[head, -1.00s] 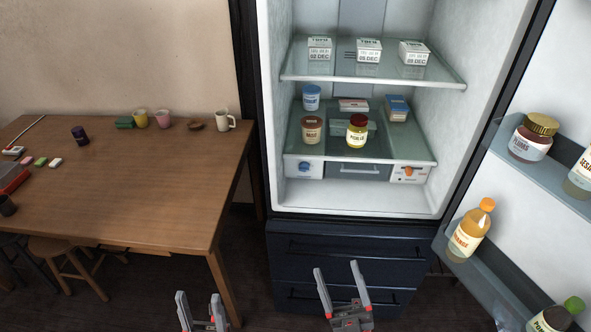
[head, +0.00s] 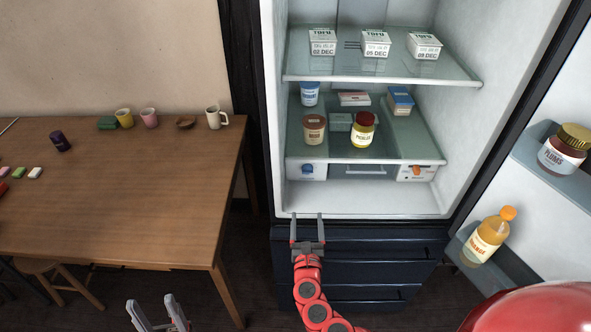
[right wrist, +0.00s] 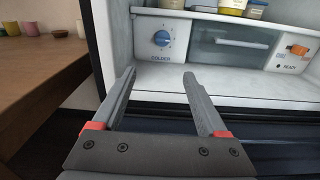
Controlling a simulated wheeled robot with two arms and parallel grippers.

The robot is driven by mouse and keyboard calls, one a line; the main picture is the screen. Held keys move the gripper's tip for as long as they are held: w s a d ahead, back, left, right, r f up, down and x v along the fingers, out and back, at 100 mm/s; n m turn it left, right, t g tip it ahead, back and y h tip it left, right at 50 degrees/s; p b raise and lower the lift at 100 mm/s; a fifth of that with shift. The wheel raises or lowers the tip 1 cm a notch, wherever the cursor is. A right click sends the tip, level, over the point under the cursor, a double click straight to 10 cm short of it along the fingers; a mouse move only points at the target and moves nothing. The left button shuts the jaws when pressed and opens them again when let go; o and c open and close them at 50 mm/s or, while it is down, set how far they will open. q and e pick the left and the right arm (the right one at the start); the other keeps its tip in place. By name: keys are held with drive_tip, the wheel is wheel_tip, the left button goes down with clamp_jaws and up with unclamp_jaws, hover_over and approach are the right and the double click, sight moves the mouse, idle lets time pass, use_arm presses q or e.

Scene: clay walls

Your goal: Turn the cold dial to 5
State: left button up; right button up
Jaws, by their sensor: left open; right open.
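The cold dial (head: 307,169) is a round blue knob on a white panel under the lower glass shelf, at the left inside the open fridge. In the right wrist view the dial (right wrist: 162,38) shows more clearly, with "COLDER" printed below it. Its number setting is too small to read. My right gripper (head: 307,216) is open and empty, low in front of the fridge opening. In the right wrist view its fingers (right wrist: 158,78) point toward the panel, below the dial and apart from it. My left gripper (head: 158,300) is open and empty, low by the table, away from the fridge.
Jars (head: 362,131) and tubs stand on the shelf above. The fridge door (head: 520,200) holds bottles at right. A wooden table (head: 120,190) stands left. The fridge floor is clear.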

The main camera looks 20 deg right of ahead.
approach(307, 174)
drive_tip(key=shift+w+d+f, duration=0.1)
drive_tip(key=shift+w+d, duration=0.05)
drive_tip(key=shift+w, duration=0.3)
drive_tip(key=b+x, duration=0.2)
drive_tip(key=x, duration=0.4)
drive_tip(key=shift+w+d, duration=0.15)
drive_tip(key=shift+w, duration=0.25)
drive_tip(key=shift+x, duration=0.8)
clamp_jaws()
